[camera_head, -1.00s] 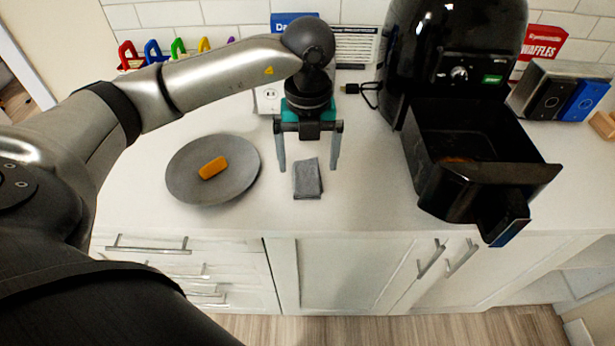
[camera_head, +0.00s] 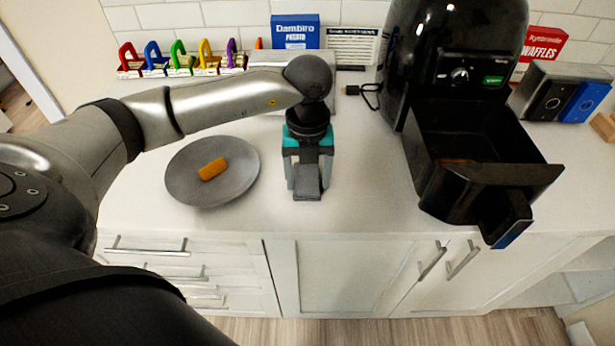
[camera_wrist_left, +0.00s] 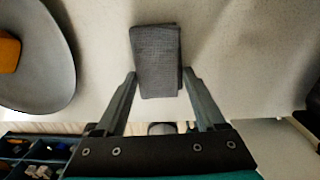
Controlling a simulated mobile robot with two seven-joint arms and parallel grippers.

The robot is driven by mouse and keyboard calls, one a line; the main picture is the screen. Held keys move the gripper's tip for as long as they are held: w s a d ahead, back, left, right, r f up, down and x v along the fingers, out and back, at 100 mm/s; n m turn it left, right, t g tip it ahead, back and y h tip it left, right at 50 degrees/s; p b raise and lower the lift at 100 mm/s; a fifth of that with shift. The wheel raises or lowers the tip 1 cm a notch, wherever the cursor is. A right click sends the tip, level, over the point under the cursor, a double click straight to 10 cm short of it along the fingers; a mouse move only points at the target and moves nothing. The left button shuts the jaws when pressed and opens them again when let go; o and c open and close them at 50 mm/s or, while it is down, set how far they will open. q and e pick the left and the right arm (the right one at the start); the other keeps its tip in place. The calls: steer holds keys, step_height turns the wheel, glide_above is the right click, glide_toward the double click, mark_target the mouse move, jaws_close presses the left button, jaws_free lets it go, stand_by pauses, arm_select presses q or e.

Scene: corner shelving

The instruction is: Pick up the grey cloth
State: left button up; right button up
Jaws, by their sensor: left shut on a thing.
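The grey cloth (camera_head: 307,182) is a small folded rectangle on the white counter, between the plate and the air fryer. My left gripper (camera_head: 307,190) is over it, pointing down, with its fingers closed in on the cloth's two sides. In the left wrist view the cloth (camera_wrist_left: 157,60) sits between the fingertips of my left gripper (camera_wrist_left: 158,80), which touch its left and right edges. Whether the cloth is clear of the counter cannot be told. My right gripper is not in view.
A grey plate (camera_head: 235,188) with an orange block (camera_head: 212,169) lies to the left. A black air fryer (camera_head: 450,50) stands to the right, its drawer (camera_head: 480,185) pulled out. Boxes and coloured clips line the back wall. The counter's front edge is close.

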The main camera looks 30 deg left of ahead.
mark_target(308, 179)
arm_select(q)
steer(key=c, duration=0.7)
steer(key=shift+o, duration=0.2)
steer(key=shift+r, duration=0.15)
step_height(308, 179, up, 20)
steer(key=p, duration=0.3)
